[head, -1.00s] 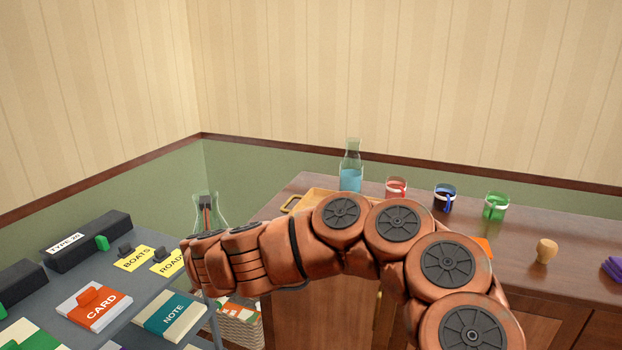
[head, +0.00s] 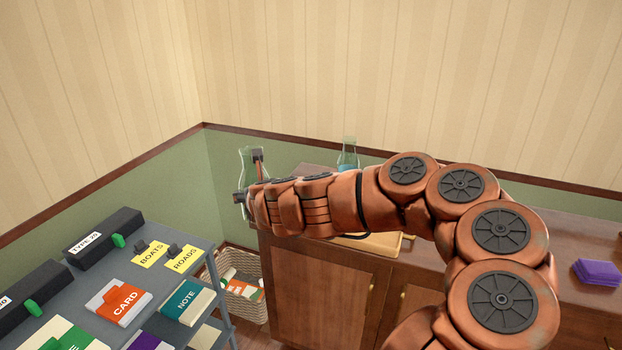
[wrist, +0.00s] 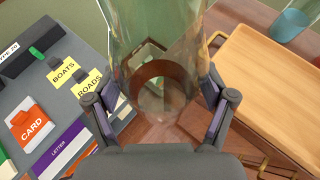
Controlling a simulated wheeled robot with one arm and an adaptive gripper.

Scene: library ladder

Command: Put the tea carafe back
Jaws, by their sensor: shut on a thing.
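A clear glass carafe (wrist: 160,50) with a brown band low inside it is held between the fingers of my gripper (wrist: 160,105) in the wrist view. In the head view the carafe (head: 246,160) is up in the air at the end of my arm, left of the cabinet, and my gripper (head: 246,195) partly covers it. A wooden tray (wrist: 265,85) lies on the cabinet to the right of the held carafe. In the head view my arm hides most of the tray (head: 372,243).
A carafe with blue liquid (head: 348,155) stands on the cabinet (head: 325,290) behind my arm. A grey cart (head: 205,275) with cards and boxes is at the left. A wicker basket (head: 250,305) stands between cart and cabinet. Purple pads (head: 596,272) lie at the far right.

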